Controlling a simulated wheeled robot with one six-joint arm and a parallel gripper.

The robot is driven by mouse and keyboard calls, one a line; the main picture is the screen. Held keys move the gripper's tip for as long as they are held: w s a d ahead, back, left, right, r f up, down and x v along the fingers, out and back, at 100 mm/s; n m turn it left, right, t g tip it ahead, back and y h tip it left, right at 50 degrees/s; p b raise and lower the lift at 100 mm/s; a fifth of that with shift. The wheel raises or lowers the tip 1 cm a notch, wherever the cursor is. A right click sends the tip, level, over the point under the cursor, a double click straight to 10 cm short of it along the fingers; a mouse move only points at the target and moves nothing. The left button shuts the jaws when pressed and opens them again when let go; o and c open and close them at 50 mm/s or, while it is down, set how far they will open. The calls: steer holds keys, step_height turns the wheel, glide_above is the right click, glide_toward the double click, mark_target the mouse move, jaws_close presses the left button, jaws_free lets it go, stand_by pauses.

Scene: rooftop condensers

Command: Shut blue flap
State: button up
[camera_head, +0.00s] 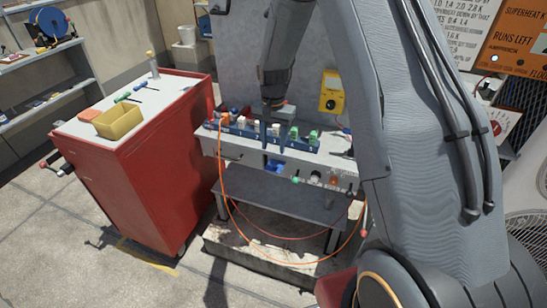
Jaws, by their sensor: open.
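A small blue piece (275,166), which looks like the blue flap, is on the pale front panel of the bench unit. It is too small to tell how far open it stands. My gripper (274,140) points down just above it in the picture, in front of a blue numbered rack (228,129). Its two dark fingers are apart with nothing seen between them. I cannot tell how far the fingers are from the flap, and no contact is clear.
The rack holds several orange, white and green connectors. A dark shelf (265,200) juts out below the panel, with an orange cable (222,185) looping past it. A red cabinet (140,180) stands left, a yellow meter (331,92) behind. My arm hides much of the right.

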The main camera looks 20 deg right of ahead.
mark_target(274, 163)
steer(key=shift+f+p, duration=1)
steer(key=shift+f, duration=2.6)
jaws_close()
